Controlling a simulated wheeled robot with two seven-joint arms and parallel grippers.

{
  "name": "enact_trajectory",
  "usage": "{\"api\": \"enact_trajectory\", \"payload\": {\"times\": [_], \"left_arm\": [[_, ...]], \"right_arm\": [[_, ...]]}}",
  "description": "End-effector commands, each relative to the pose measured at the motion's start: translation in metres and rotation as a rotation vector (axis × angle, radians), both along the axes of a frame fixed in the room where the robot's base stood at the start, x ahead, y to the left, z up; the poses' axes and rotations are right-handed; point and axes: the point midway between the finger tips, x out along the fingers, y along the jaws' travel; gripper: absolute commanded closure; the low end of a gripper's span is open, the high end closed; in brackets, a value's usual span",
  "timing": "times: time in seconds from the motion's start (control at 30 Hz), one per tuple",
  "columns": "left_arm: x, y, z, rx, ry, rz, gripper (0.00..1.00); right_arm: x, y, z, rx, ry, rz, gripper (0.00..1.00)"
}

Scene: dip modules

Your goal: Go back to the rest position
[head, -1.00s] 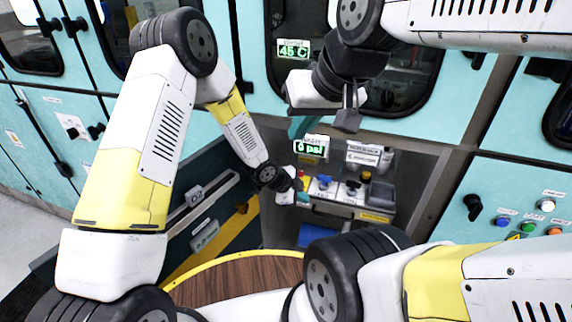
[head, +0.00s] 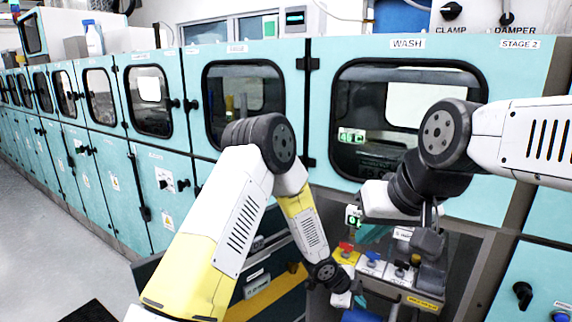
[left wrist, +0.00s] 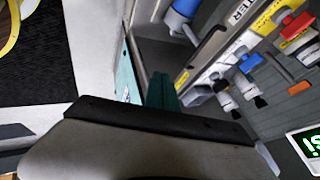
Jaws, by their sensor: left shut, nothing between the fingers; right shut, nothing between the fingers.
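My left gripper (head: 345,298) is at the end of the left arm, low in the head view, in front of the recess with the valve panel. It is small there; I see nothing held in it. In the left wrist view a grey and black part of my gripper fills the bottom. The grippers are apart.
A panel with red, blue and yellow-marked valves (head: 372,264) sits close behind and right of my left gripper; the valves also show in the left wrist view (left wrist: 250,62). Teal cabinets (head: 160,185) line the back. Open grey floor (head: 60,245) lies at the left.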

Motion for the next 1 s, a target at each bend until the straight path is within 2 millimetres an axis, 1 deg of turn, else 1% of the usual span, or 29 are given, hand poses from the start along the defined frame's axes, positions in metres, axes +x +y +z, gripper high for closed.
{"api": "enact_trajectory", "payload": {"times": [0.07,0.27,0.47,0.57,0.77,0.83,0.87,0.9,0.97,1.0], "left_arm": [[0.000,0.000,0.000,0.000,0.000,0.000,1.00],[0.013,0.015,0.020,0.013,-0.002,0.061,1.00],[0.028,0.033,0.046,0.025,0.000,0.140,1.00],[0.036,0.047,0.064,0.033,0.002,0.198,1.00],[0.052,0.087,0.113,0.044,0.012,0.358,1.00],[0.057,0.107,0.135,0.045,0.018,0.434,1.00],[0.058,0.117,0.146,0.045,0.022,0.473,1.00],[0.059,0.132,0.163,0.042,0.028,0.531,1.00],[0.058,0.157,0.189,0.035,0.041,0.627,1.00],[0.055,0.174,0.207,0.028,0.052,0.694,1.00]], "right_arm": [[0.000,0.000,0.000,0.000,0.000,0.000,1.00],[0.000,0.000,0.000,0.000,0.001,0.000,1.00],[0.000,0.000,0.000,0.000,0.000,0.000,1.00],[0.000,0.000,0.000,0.000,0.000,0.000,1.00],[0.000,0.000,0.000,0.000,0.000,0.000,1.00],[0.000,0.000,0.000,0.000,0.000,0.000,1.00],[0.000,0.000,0.000,0.000,0.000,0.000,1.00],[0.000,0.000,0.000,0.000,0.000,0.000,1.00],[0.000,0.000,0.000,0.000,0.000,0.000,1.00],[0.000,0.000,0.000,0.000,0.000,0.000,1.00]]}}
